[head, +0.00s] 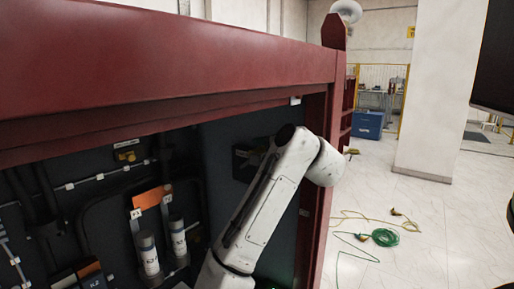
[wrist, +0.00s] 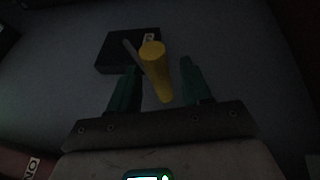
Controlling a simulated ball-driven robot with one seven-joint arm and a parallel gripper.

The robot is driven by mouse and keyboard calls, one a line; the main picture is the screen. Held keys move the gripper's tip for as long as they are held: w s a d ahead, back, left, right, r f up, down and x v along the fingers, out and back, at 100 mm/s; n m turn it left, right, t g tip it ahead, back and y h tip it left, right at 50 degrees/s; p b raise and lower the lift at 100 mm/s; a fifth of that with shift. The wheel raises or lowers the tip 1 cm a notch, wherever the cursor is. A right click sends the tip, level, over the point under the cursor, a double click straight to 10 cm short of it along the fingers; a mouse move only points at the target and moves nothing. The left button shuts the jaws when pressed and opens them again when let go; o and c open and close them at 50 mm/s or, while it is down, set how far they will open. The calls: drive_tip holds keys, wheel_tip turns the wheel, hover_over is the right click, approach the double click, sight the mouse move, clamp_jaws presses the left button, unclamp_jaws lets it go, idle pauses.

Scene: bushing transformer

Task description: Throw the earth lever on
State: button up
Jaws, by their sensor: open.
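The lever (wrist: 157,75) shows in the wrist view as a thick yellow grip with a round end, standing out from a small dark box (wrist: 112,50) on a grey panel. A thin grey rod shows beside the grip. My gripper (wrist: 159,68) is open, with one green finger on each side of the yellow grip. I cannot tell whether either finger touches it. In the head view my white arm reaches into the red cabinet (head: 170,50) and hides the gripper and the lever. A dark box (head: 243,160) shows on the inner side wall behind the arm.
Inside the cabinet at left are white cylinders (head: 148,255) with orange tabs, cables and a small yellow part (head: 126,155). The red right post stands close to my arm. Outside, a green hose (head: 384,237) and yellow cable lie on the open tiled floor.

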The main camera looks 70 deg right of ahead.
drive_tip(key=shift+x, duration=1.55)
clamp_jaws()
